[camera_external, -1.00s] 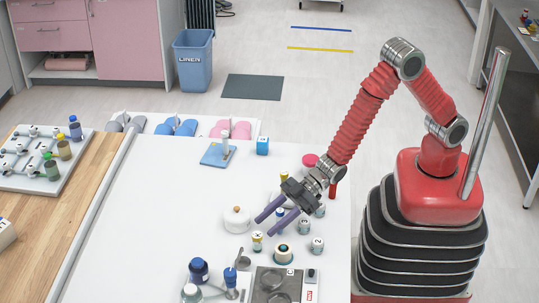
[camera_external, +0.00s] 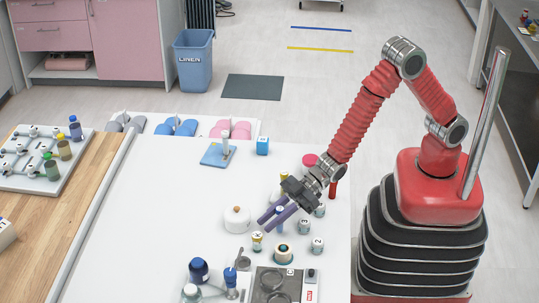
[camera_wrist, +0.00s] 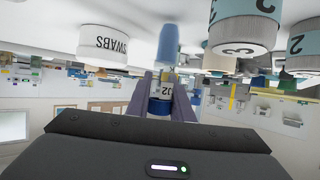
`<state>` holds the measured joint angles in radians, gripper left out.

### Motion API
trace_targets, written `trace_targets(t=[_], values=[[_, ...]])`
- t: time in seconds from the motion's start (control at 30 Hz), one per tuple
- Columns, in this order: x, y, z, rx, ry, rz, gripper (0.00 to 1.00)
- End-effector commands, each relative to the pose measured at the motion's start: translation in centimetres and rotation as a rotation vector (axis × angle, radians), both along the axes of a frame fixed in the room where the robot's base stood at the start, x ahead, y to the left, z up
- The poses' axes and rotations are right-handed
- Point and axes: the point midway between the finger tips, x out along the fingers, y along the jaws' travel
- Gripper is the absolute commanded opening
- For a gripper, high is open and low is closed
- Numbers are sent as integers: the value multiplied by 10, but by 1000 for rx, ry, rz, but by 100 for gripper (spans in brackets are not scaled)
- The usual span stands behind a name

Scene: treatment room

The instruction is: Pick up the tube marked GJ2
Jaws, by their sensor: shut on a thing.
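My gripper (camera_external: 268,226) is low over the white table, its purple fingers close together. In the wrist view, which is upside down, the fingers (camera_wrist: 162,88) are shut on a small tube (camera_wrist: 160,92) with a blue band and a white label. The label's dark characters are partly hidden by the fingers; a 2 shows, but I cannot read the full mark. A larger blue cylindrical shape (camera_wrist: 169,45) lines up with it; I cannot tell whether it is part of the tube. In the outside view the tube is mostly hidden by the fingers.
A white SWABS jar (camera_wrist: 103,44) stands beside the gripper, also seen in the outside view (camera_external: 237,221). The table's left middle is clear.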

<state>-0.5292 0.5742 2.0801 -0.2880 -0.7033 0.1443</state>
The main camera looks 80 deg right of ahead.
Motion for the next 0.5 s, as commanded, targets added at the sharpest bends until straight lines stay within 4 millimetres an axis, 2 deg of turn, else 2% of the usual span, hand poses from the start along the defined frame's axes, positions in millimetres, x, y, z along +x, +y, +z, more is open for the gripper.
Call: trace_targets(t=[0.5], values=[[0, 0, 75, 2, -4, 0, 0]])
